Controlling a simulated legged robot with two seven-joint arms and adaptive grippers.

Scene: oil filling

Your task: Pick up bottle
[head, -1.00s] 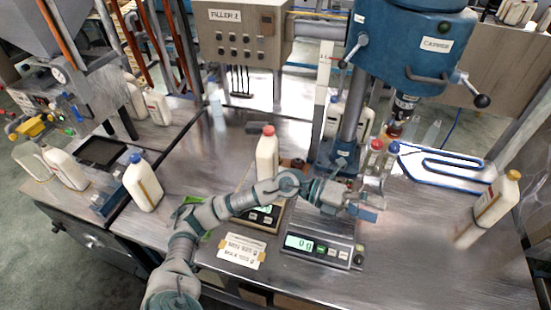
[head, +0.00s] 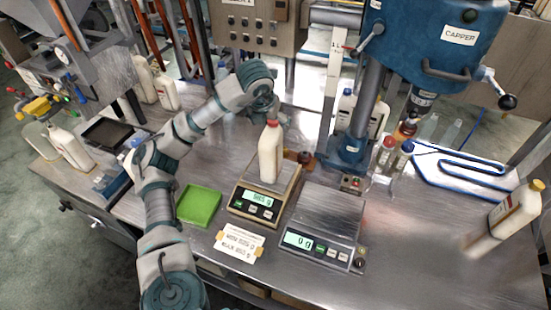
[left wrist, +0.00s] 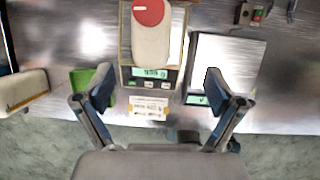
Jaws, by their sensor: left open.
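A white bottle with a red cap (head: 271,152) stands upright on the left scale (head: 252,204), whose display is lit. The bottle (left wrist: 151,40) shows from above at the top of the left wrist view, with its red cap nearest the camera. My left gripper (left wrist: 158,82) is open and empty there, its fingers spread to either side of the scale's front, and the bottle is ahead of the fingertips. In the head view my left arm arches over behind the bottle, and the gripper is mostly hidden there. My right gripper is not in view.
A second scale (head: 325,222) reading near zero stands empty to the right. A green tray (head: 199,205) and a label card (head: 239,241) lie at the front left. A yellow-capped bottle (head: 512,212) stands far right. The blue capper (head: 432,42) rises behind.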

